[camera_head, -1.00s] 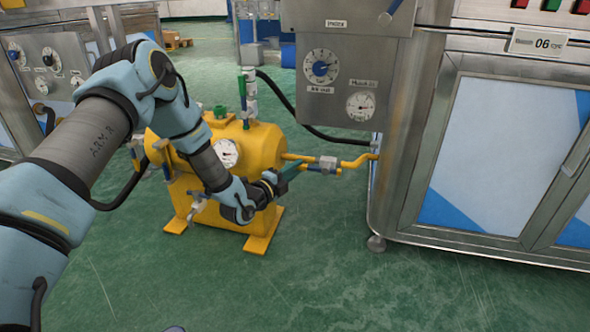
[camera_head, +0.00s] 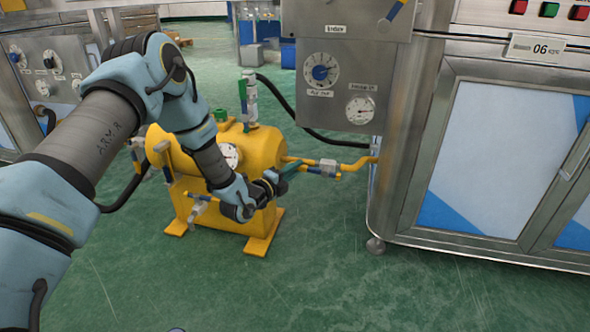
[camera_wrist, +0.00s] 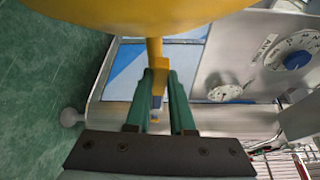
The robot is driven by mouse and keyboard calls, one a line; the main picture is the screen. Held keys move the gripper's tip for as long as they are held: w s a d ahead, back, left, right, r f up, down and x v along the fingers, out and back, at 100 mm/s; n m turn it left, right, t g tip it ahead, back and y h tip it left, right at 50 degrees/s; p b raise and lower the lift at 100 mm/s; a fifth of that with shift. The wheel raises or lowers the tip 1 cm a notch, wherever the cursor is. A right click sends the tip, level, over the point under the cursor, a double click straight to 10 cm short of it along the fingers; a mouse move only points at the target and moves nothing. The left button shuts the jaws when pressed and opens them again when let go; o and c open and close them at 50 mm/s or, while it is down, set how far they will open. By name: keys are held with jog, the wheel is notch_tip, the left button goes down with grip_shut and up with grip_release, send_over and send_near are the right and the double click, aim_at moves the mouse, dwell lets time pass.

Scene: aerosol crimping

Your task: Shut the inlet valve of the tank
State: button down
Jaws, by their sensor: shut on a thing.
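The yellow tank (camera_head: 262,150) stands on the green floor; its underside or side (camera_wrist: 150,15) fills the top of the wrist view. A yellow pipe (camera_head: 358,162) runs from the steel cabinet towards the tank and carries the grey inlet valve (camera_head: 328,167). My gripper (camera_head: 298,170) is at this valve, just right of the tank. The handle's exact angle to the pipe is hard to tell.
The steel cabinet (camera_head: 400,185) with gauges (camera_head: 361,110) stands close on the right. A black hose (camera_head: 305,125) passes above the pipe. Another valve (camera_head: 197,208) hangs at the tank's lower left. The floor in front is clear.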

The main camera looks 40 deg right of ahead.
jog(key=s+d+r+m+t+y+p, duration=0.4)
jog(key=s+r+m+y+p, duration=0.2)
jog(key=m, duration=0.6)
jog(key=shift+s+d+r+m+p, duration=0.35)
jog(key=shift+s+r+p, duration=0.55)
jog(key=shift+p, duration=0.55)
jog(key=shift+w+d, duration=0.1)
jog(key=c, duration=0.8)
grip_release()
jog(key=shift+r, duration=0.1)
jog(key=p+v, duration=0.3)
jog(key=v, duration=0.7)
jog(key=shift+s+a+r, duration=0.1)
jog(key=shift+s+a, duration=0.2)
